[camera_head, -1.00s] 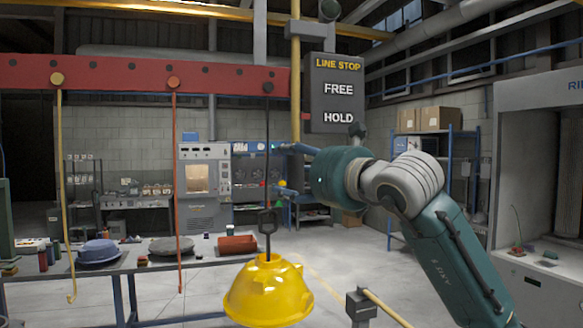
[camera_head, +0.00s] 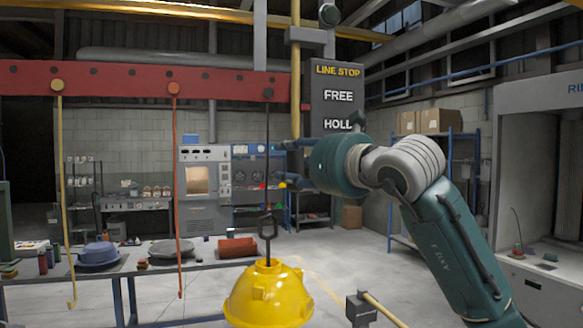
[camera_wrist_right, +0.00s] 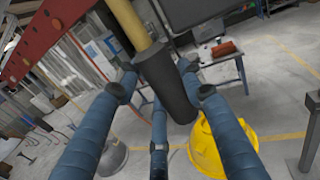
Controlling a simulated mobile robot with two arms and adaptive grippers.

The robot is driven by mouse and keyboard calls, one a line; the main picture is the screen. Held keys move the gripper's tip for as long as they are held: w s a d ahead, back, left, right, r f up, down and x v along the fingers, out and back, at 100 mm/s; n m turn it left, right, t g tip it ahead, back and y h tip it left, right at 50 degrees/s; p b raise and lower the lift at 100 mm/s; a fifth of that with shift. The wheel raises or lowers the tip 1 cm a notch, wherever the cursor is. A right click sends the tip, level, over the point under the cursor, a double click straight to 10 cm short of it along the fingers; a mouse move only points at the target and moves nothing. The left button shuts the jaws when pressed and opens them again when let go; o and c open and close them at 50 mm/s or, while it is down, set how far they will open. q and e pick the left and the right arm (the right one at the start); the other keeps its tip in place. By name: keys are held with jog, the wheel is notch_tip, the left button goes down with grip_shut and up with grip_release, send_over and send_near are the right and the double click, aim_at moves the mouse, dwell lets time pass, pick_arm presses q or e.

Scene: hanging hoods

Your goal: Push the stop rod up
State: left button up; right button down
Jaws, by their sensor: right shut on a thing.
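The gripper hides the grip's details in the head view. It covers the last letter of HOLD, below FREE. My left gripper is not in view.
A yellow hood (camera_head: 268,298) hangs by a dark hook (camera_head: 267,228) below and left of the gripper. A red beam (camera_head: 130,82) carries yellow and orange hanging lines. A bench (camera_head: 210,256) stands at left. A grey cabinet (camera_head: 540,170) stands at right.

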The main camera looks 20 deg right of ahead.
jog(key=c, duration=1)
grip_release()
jog(key=shift+r, duration=0.1)
jog(key=shift+c, duration=0.2)
jog(key=shift+s, duration=0.15)
jog(key=v, duration=1.1)
jog(key=shift+s+d, duration=0.15)
jog(key=shift+s, duration=0.25)
